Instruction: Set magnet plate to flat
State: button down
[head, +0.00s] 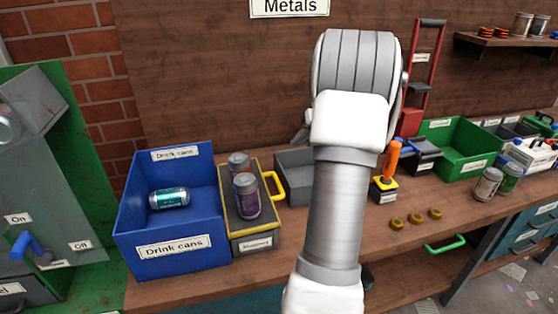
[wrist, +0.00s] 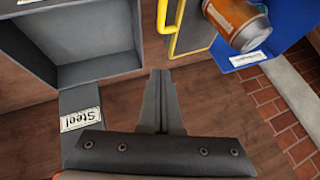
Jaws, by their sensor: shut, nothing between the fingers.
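A dark plate with yellow edging (head: 230,207), which I take for the magnet plate, tops a labelled box beside the blue bin. Its yellow handle (head: 275,187) is on the right side. I cannot tell whether the plate is level or slightly tilted. A purple can (head: 247,196) and another can (head: 239,162) stand on it. The wrist view shows the yellow handle (wrist: 170,30), part of the plate (wrist: 197,22) and an orange can (wrist: 238,22). My gripper (wrist: 161,75) is shut and empty, apart from the handle. My arm hides it in the head view.
A blue drink cans bin (head: 160,225) holding a teal can (head: 169,198) is left of the plate. A grey bin (wrist: 85,75) with a Steel label is right of it.

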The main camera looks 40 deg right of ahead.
jog(key=s+a+f+x, duration=0.1)
jog(key=x, duration=1.2)
jog(key=shift+s, duration=0.35)
jog(key=shift+a+f+b, duration=0.15)
jog(key=shift+b, duration=0.15)
jog(key=f+b, duration=0.2)
jog(key=b, duration=0.1)
jog(key=shift+s+d, duration=0.1)
jog(key=shift+d, duration=0.1)
jog(key=shift+r, duration=0.15)
